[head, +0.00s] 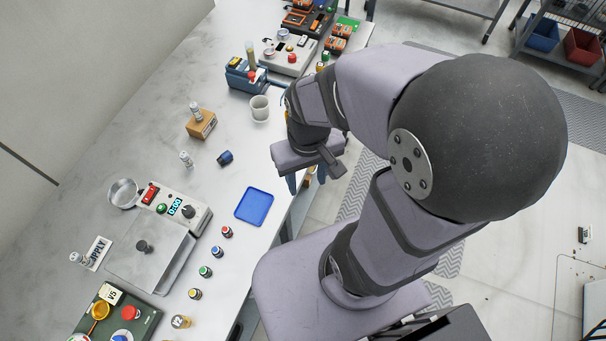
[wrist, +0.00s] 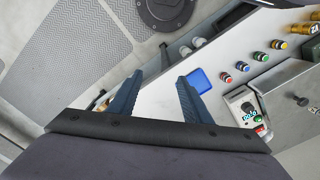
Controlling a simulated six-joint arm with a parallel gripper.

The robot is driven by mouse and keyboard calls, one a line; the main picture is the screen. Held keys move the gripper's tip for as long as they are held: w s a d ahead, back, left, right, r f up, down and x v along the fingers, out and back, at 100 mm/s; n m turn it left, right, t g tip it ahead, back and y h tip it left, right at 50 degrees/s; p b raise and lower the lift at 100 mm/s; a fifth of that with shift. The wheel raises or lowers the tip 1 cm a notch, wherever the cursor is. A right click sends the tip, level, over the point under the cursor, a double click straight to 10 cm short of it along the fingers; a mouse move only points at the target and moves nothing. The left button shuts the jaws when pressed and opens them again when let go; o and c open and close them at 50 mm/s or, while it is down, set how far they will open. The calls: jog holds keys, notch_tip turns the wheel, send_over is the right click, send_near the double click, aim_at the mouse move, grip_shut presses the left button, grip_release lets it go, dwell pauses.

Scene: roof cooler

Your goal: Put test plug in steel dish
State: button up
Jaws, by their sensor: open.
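The steel dish (head: 123,193) is a round, shallow metal dish at the left of the bench, beside a control box; it looks empty. I cannot tell for sure which piece is the test plug. A short dark blue cylinder (head: 225,158) lies on the bench, and a small pale upright piece (head: 186,159) stands left of it. My gripper (head: 306,180) is over the bench's right edge, right of these pieces and far from the dish. In the wrist view my gripper (wrist: 154,86) is open, with nothing between its blue fingers.
A blue square tray (head: 254,206) lies near the bench edge. The control box (head: 178,208) and a row of coloured-top pieces (head: 205,271) stand in front. A white cup (head: 260,108) and a wooden block (head: 201,125) stand behind. Bare bench lies around the dark blue cylinder.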

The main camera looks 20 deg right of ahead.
dwell(0.3)
jog(key=n+g+y+b, duration=0.2)
jog(key=n+y+b, duration=0.2)
jog(key=n+b, duration=1.35)
send_near(226, 154)
jog(key=a+f+n+p, duration=0.1)
jog(key=n+p, duration=0.4)
jog(key=p, duration=0.1)
jog(key=shift+x, duration=1.3)
jog(key=shift+s+a+f+p, duration=0.1)
jog(key=shift+s+f+p, duration=0.2)
jog(key=shift+f+p, duration=0.45)
jog(key=shift+p+x, duration=0.85)
jog(key=shift+x, duration=1)
jog(key=shift+w, duration=0.1)
grip_shut()
